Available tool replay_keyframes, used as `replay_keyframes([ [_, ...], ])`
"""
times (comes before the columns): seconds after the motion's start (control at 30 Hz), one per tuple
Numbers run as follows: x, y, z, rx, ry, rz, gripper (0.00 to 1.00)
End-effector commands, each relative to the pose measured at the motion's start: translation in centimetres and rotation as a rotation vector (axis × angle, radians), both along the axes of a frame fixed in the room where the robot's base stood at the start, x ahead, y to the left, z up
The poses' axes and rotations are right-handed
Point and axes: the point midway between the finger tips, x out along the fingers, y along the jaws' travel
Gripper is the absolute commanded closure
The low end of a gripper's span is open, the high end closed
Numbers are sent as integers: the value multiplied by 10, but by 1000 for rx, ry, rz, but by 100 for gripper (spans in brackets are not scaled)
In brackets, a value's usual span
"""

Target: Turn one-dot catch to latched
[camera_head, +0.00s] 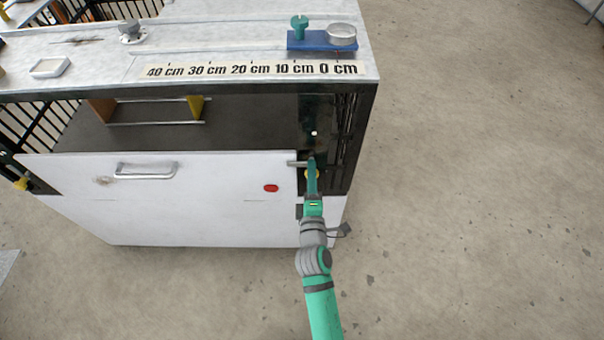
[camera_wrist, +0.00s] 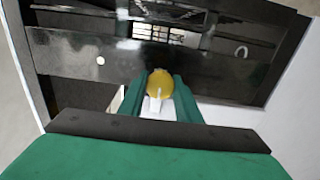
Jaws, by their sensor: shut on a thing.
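The one-dot catch is at the right end of the white front panel (camera_head: 200,195), on a dark post below one white dot (camera_head: 314,133). Its yellow knob (camera_head: 311,175) is mostly hidden behind my gripper (camera_head: 312,165) in the head view. A thin grey bar (camera_head: 297,163) reaches left from the catch to the panel's top right corner. In the wrist view, the yellow knob (camera_wrist: 160,82) sits between the two green fingers of my gripper (camera_wrist: 158,98), which is shut on it. The white dot (camera_wrist: 100,60) is up and left of the knob.
Another yellow-knobbed catch (camera_head: 21,183) is at the panel's left end. The panel carries a handle (camera_head: 146,171) and a red oval (camera_head: 271,188). The grey top (camera_head: 100,70) holds a blue block (camera_head: 315,42) and a centimetre scale (camera_head: 250,69). Floor to the right is clear.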

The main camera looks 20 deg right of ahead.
Motion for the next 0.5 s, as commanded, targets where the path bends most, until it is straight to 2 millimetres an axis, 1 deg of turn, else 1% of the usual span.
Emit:
replay_keyframes([
  [0.13, -1, -3, 0, -9, 3, -6, 100],
  [0.43, -1, -3, 0, -10, 3, -6, 100],
  [0.47, -1, -3, 0, -10, 3, -6, 67],
  [0.5, -1, -3, 0, -10, 3, -6, 58],
])
